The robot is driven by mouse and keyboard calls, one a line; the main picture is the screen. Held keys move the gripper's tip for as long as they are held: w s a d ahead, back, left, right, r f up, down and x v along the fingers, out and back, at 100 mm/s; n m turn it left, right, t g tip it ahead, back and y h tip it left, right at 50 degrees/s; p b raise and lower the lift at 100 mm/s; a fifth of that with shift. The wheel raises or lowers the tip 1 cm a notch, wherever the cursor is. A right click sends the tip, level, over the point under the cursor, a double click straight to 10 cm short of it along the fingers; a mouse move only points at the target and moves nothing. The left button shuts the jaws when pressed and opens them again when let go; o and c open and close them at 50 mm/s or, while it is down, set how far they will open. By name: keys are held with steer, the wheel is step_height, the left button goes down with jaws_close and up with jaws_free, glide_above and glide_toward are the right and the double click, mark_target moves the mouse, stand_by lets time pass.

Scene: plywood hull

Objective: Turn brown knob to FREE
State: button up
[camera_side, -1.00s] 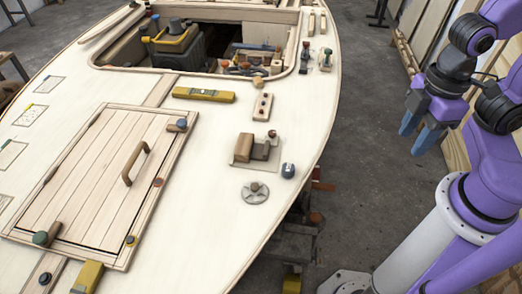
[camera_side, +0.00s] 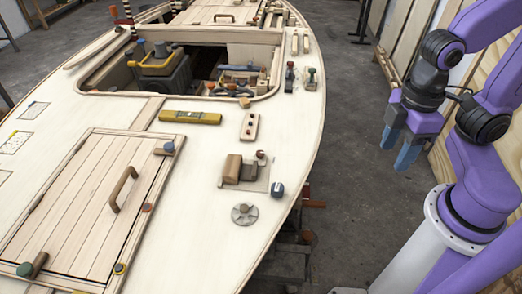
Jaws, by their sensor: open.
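A small brown knob (camera_side: 147,207) sits at the right edge of the slatted wooden hatch (camera_side: 80,190), near the hatch's handle (camera_side: 124,189). Other round knobs sit around the hatch: a blue one (camera_side: 169,148) at the upper right corner, a green one (camera_side: 25,269) at the lower left and a dark and yellow one (camera_side: 120,268) at the lower right. No FREE marking is legible. My gripper (camera_side: 397,151) is open and empty, pointing down, over the floor to the right of the hull and well apart from the knob.
On the deck between my gripper and the hatch stand a brown block fitting (camera_side: 232,168), a small dark blue item (camera_side: 277,190) and a grey disc (camera_side: 244,214). A yellow level (camera_side: 190,117) lies farther back, before the open cockpit (camera_side: 200,70). Bare deck surrounds them.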

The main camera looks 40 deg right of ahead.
steer(key=w+a+m+g, duration=0.1)
steer(key=w+a+m, duration=0.3)
steer(key=w+m, duration=0.45)
steer(key=m+y, duration=0.3)
steer(key=m, duration=1.1)
glide_above(260, 152)
steer(key=s+d, duration=0.3)
steer(key=s, duration=0.4)
step_height(260, 152, down, 4)
steer(key=w+d+f+m+y, duration=0.1)
steer(key=w+d+f+m, duration=0.25)
steer(key=w+m, duration=0.35)
steer(key=shift+n+t, duration=0.3)
steer(key=shift+n, duration=0.15)
steer(key=x, duration=1.6)
steer(key=shift+w+f, duration=0.1)
steer(key=shift+w, duration=0.15)
jaws_close()
